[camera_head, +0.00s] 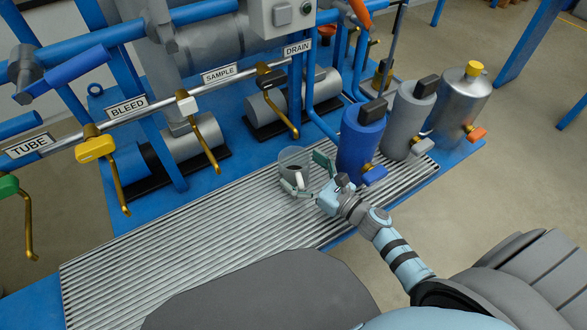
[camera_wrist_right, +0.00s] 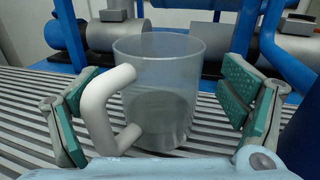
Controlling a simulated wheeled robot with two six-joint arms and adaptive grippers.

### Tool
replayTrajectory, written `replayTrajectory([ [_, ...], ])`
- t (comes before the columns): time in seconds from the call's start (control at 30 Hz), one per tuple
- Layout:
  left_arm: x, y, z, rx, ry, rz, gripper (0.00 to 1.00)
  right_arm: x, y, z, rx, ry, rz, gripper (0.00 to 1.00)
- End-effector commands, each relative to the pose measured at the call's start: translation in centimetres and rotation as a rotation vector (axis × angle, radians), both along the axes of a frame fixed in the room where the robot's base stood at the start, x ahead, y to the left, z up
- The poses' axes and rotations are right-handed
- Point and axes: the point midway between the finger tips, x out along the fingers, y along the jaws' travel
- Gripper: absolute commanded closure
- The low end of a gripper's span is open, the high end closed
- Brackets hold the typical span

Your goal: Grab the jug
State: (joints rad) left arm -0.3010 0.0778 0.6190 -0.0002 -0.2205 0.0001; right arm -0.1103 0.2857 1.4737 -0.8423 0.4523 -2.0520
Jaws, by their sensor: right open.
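The jug (camera_head: 292,160) is a clear, see-through vessel with a pale handle. It stands upright on the ribbed metal grating in the head view. In the right wrist view the jug (camera_wrist_right: 165,85) is close and central, with its white handle (camera_wrist_right: 97,110) facing left and toward the camera. My right gripper (camera_head: 308,176) is open around the jug, one green-padded finger on each side. In the wrist view the right gripper (camera_wrist_right: 158,115) shows a gap between the right pad and the jug; the left pad is beside the handle. My left gripper is not in view.
Blue (camera_head: 361,138), grey (camera_head: 408,118) and silver (camera_head: 460,98) canisters with coloured taps stand right of the jug. Labelled pipes with brass spouts (camera_head: 207,140) run behind and left. The grating (camera_head: 180,245) is bare to the left.

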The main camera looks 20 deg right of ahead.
Motion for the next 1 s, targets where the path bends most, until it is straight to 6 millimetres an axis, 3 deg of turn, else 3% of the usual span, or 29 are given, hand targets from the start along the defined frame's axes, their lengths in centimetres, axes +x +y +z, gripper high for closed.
replayTrajectory([
  [0.07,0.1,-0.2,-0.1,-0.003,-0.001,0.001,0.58,0.0,0.0,0.0,0.000,0.000,0.001,0.09],
  [0.5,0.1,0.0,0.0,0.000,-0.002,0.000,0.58,0.0,0.1,0.0,0.001,0.000,0.002,0.78],
  [0.8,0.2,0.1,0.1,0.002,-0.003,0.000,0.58,0.0,0.1,0.2,0.001,-0.001,0.003,0.79],
  [1.0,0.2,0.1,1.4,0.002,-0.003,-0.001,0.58,0.0,0.1,2.2,0.001,-0.002,0.003,0.79],
])
